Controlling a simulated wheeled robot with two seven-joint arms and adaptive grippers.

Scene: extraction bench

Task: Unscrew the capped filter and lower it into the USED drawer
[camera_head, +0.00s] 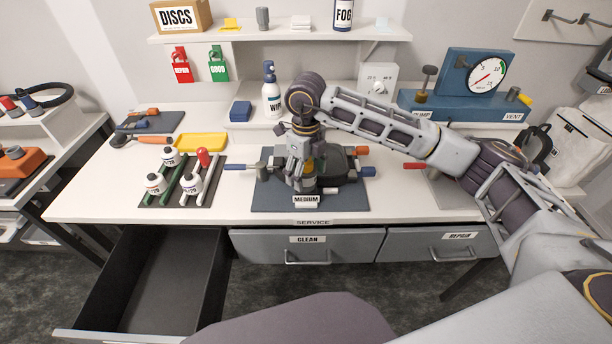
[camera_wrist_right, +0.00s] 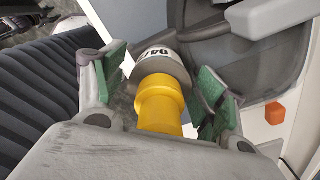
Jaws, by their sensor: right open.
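My right gripper (camera_head: 303,182) is pointed down over the device on the dark mat (camera_head: 270,203) labelled MEDIUM and covers much of it. In the right wrist view its green-padded fingers (camera_wrist_right: 164,68) are open, one on each side of a yellow cylindrical part (camera_wrist_right: 160,103). A pale collar with dark print (camera_wrist_right: 162,60) sits against the yellow part's far end. I cannot tell whether either finger touches these parts. An open, empty-looking drawer (camera_head: 150,280) is at the lower left; no USED label is readable on it. My left gripper is not in view.
The CLEAN drawer (camera_head: 306,247) and the REPAIR drawer (camera_head: 440,244) are shut. A yellow tray (camera_head: 201,142), a spray bottle (camera_head: 270,98) and a gauge unit (camera_head: 478,77) stand behind.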

